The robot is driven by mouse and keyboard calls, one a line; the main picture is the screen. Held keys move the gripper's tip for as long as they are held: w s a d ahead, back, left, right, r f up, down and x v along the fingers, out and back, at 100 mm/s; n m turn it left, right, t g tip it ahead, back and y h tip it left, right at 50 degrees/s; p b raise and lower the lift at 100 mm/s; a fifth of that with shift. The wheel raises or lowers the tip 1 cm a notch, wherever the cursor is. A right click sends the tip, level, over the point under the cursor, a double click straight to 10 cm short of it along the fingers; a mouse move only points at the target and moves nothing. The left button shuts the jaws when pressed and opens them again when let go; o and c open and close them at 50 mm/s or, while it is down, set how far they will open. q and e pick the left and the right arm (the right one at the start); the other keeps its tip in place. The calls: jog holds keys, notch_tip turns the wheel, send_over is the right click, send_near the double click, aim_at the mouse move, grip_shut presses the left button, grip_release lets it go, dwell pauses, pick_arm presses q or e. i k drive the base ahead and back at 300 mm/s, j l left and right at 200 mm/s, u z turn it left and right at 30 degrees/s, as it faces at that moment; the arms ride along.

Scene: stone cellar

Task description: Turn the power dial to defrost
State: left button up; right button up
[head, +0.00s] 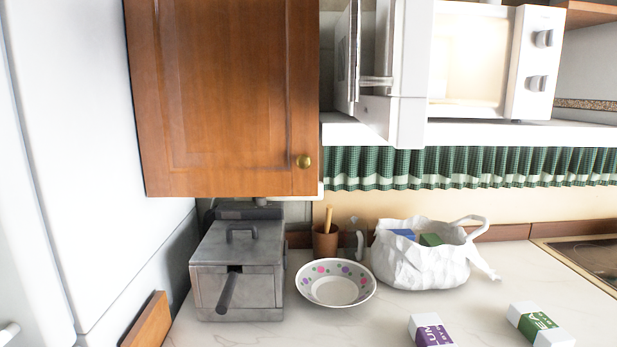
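A white microwave (517,62) stands on the shelf at the upper right. Its door (408,75) is swung open toward me on its left side, and the inside (470,60) is lit pale. The control panel on its right side carries an upper dial (543,38) and a lower dial (537,83). The labels are too small to read, so I cannot tell which is the power dial or where it is set. Neither of my grippers shows in the head view.
A wooden cabinet (225,90) hangs left of the microwave. The counter (385,315) below holds a metal fryer (237,270), a dotted bowl (335,283), a brown cup (325,242), a white bag (420,265) and two small boxes (431,330) (540,325). A green curtain (450,167) hangs under the shelf.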

aim_at(545, 40)
jog(key=z, duration=1.3)
